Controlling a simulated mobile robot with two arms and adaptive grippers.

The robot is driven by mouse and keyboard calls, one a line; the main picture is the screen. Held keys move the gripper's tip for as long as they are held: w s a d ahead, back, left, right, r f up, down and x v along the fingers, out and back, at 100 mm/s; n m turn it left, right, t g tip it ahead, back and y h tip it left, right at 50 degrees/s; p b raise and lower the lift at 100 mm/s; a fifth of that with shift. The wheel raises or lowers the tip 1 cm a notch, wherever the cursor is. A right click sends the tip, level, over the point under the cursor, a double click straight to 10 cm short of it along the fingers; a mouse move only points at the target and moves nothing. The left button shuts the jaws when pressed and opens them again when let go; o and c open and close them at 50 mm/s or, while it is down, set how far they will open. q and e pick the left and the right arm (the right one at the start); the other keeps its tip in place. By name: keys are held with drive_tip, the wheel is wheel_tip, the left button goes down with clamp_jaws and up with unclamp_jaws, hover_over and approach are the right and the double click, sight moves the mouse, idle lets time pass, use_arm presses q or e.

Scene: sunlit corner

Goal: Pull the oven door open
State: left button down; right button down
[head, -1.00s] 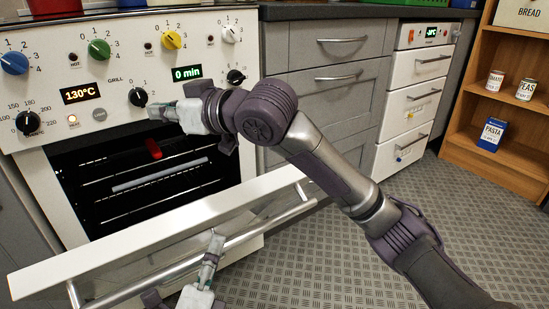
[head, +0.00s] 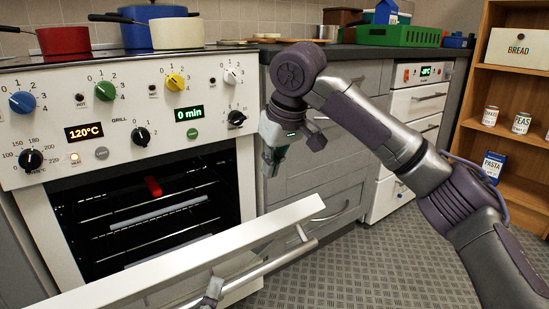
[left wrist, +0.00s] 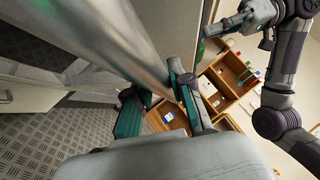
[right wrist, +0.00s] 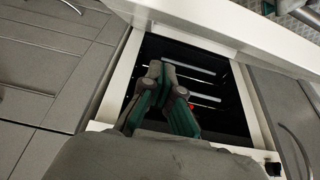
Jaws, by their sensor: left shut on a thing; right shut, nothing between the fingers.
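The white oven door (head: 200,250) is tilted partly open, with a gap above it into the dark oven cavity (head: 140,215). Its metal handle (head: 270,267) runs along the outer face. My left gripper (head: 213,289) is shut on the handle; in the head view only its tip shows at the bottom edge. In the left wrist view the handle (left wrist: 125,45) runs between the fingers. My right gripper (head: 270,168) is shut and empty, pointing down to the right of the opening. In the right wrist view its closed fingers (right wrist: 167,75) show against the oven cavity.
The control panel (head: 120,110) with knobs is above the opening. Pots (head: 185,30) stand on the hob. Grey drawers (head: 325,175) are right of the oven, and a wooden shelf (head: 500,100) is farther right. The floor (head: 370,265) in front is clear.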

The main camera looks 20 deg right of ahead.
use_arm(q)
drive_tip(key=shift+r, duration=0.1)
use_arm(e)
drive_tip(key=x, duration=0.5)
drive_tip(key=shift+s+f, duration=0.1)
drive_tip(key=shift+f, duration=0.1)
drive_tip(key=shift+s+d+f, duration=0.2)
drive_tip(key=shift+s+f, duration=0.1)
drive_tip(key=shift+s, duration=0.2)
drive_tip(key=shift+s+d+f, duration=0.15)
drive_tip(key=shift+s+f, duration=0.15)
drive_tip(key=shift+s, duration=0.15)
drive_tip(key=shift+s+d+f, duration=0.1)
drive_tip(key=shift+s+f, duration=0.25)
drive_tip(key=shift+s, duration=0.15)
